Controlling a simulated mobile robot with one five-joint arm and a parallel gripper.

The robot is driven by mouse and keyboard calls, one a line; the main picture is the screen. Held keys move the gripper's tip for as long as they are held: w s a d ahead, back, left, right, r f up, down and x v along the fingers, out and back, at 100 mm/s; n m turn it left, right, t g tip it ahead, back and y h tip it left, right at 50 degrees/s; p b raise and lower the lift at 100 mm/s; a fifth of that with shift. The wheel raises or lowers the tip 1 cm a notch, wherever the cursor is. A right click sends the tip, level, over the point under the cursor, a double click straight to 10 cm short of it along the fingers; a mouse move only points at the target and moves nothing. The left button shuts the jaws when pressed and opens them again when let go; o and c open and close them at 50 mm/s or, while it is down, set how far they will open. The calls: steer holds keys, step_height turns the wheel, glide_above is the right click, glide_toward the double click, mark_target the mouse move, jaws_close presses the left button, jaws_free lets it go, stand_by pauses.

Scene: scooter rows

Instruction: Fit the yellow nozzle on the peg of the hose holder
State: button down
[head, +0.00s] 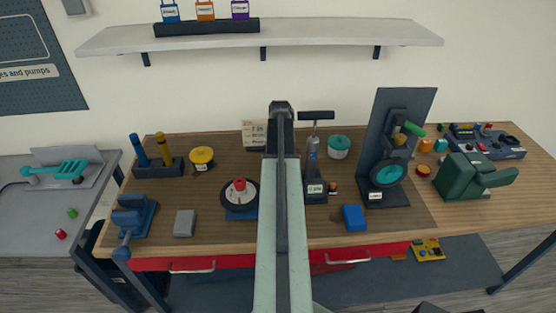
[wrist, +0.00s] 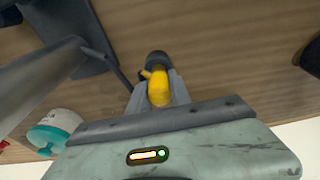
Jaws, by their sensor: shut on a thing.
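My gripper (wrist: 158,92) is shut on the yellow nozzle (wrist: 159,88), which has a dark end pointing away from my wrist. The wrist view shows the nozzle between the two grey fingers, above the wooden bench. In the head view my arm hides the nozzle. A dark floor pump (head: 313,160) with a T-handle stands just right of my arm; its grey body (wrist: 50,82) fills the upper left of the wrist view. A thin dark line runs from near it toward the nozzle. I cannot clearly make out the hose holder's peg.
A teal-lidded jar (head: 339,147) stands right of the pump. A wheel (head: 240,206) with a red top part lies left of my arm. A dark upright panel (head: 374,135) with a teal ring stands further right. A blue box (head: 353,217) lies near the front edge.

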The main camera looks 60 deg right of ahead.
steer(key=c, duration=1.1)
jaws_free()
steer(key=shift+r, duration=0.1)
steer(key=r+p, duration=0.5)
steer(key=a+r+p, duration=0.1)
steer(key=r+p, duration=0.1)
steer(key=p, duration=0.1)
steer(key=shift+s+r, duration=0.35)
steer(key=shift+r, duration=0.05)
steer(key=shift+f, duration=0.15)
